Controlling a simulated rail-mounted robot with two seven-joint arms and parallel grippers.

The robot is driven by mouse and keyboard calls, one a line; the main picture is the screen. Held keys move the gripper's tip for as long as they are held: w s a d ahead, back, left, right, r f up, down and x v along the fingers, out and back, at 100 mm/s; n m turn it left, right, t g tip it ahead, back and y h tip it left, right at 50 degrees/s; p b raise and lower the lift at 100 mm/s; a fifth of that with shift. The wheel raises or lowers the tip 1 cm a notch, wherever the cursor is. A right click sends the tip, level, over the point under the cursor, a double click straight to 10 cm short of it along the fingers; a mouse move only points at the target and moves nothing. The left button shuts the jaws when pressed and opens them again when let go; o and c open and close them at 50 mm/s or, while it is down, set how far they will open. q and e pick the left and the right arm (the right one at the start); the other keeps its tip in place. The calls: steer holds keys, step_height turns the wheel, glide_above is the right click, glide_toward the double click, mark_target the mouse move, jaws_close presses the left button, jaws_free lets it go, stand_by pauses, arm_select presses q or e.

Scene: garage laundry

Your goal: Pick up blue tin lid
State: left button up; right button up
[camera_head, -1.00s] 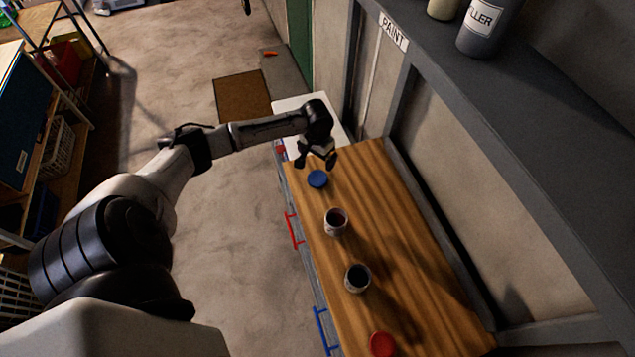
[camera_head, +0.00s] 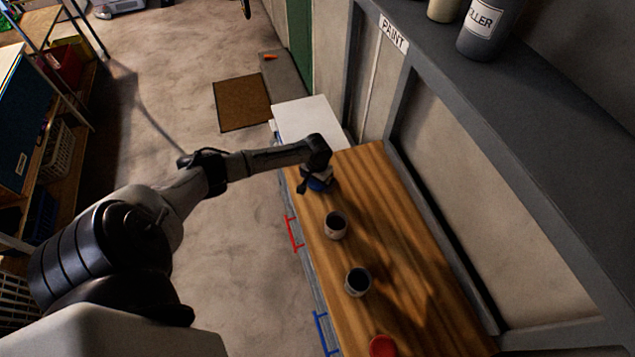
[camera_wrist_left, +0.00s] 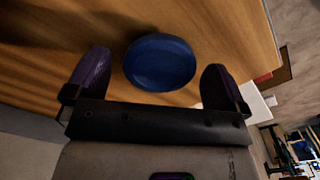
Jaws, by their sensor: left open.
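The blue tin lid (camera_wrist_left: 160,62) lies on the wooden bench top (camera_head: 385,220) near its far end. My left gripper (camera_head: 316,187) is directly over the lid and hides most of it in the head view; a bit of the lid's blue (camera_head: 318,184) shows below the gripper. In the left wrist view my left gripper (camera_wrist_left: 156,85) is open, with one finger on each side of the lid. The lid sits between and slightly ahead of the fingers, and I see no contact. My right gripper is not in view.
Two open tins (camera_head: 336,225) and (camera_head: 357,282) stand on the bench nearer me, with a red lid (camera_head: 383,346) at the near end. A grey shelf (camera_head: 500,110) runs along the right. A white surface (camera_head: 305,120) adjoins the bench's far end.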

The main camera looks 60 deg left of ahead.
arm_select(q)
steer(key=shift+f, duration=0.6)
steer(key=c, duration=0.9)
